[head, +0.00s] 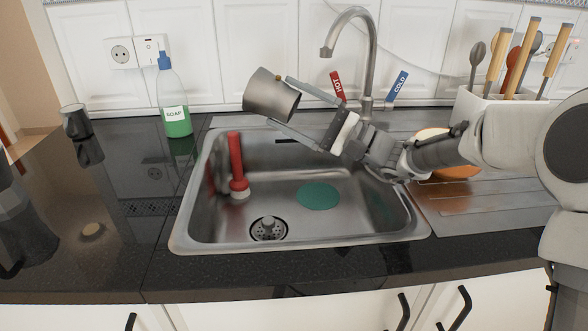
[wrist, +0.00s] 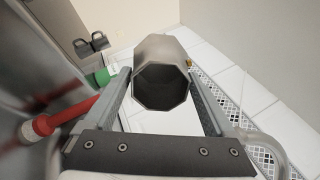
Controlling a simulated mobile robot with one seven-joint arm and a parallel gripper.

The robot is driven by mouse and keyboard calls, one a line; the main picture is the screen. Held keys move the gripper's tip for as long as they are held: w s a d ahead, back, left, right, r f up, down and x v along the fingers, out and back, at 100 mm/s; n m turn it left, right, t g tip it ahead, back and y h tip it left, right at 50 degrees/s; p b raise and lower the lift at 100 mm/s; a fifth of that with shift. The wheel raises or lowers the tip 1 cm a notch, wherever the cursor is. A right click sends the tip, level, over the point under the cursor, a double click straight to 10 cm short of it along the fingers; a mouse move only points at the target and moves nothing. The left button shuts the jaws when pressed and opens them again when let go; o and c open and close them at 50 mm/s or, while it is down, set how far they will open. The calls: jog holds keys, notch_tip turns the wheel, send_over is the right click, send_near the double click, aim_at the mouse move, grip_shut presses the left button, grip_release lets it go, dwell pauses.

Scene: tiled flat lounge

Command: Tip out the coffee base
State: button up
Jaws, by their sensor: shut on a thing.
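The coffee base (head: 268,97), a grey metal pot bottom, is held tilted above the back left of the sink (head: 300,238). In the wrist view the coffee base (wrist: 160,55) shows its dark octagonal opening facing back toward the wrist. The inside is dark and I cannot tell what it holds. My gripper (head: 284,103) is shut on it, one finger on each side. The fingers of my gripper (wrist: 162,92) also show in the wrist view, on both sides of the base.
A red-handled brush (head: 236,160) stands in the sink near the drain (head: 268,229), with a green disc (head: 318,196) on the floor. The faucet (head: 372,50) rises behind. A soap bottle (head: 174,100) and small metal cup (head: 75,121) stand left. A utensil holder (head: 495,110) is right.

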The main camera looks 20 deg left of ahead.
aim_at(294, 88)
jog(key=shift+d+r+y, duration=0.15)
jog(key=shift+r+y, duration=0.45)
jog(key=shift+r, duration=0.35)
jog(key=shift+r, duration=0.3)
jog(key=shift+d+r+y, duration=0.1)
jog(key=shift+r+y, duration=0.2)
jog(key=shift+y, duration=0.1)
jog(key=shift+r, duration=0.35)
jog(key=shift+d+r+y, duration=0.15)
jog(key=shift+r+y, duration=0.15)
jog(key=shift+y, duration=0.1)
jog(key=shift+f, duration=0.15)
jog(key=a+f+h+p, duration=0.4)
jog(key=f+h+p, duration=0.3)
jog(key=f+h, duration=0.4)
jog(key=shift+s+a+f+t+p, duration=0.2)
jog(key=shift+f+t+p, duration=0.1)
jog(key=shift+f+t, duration=0.1)
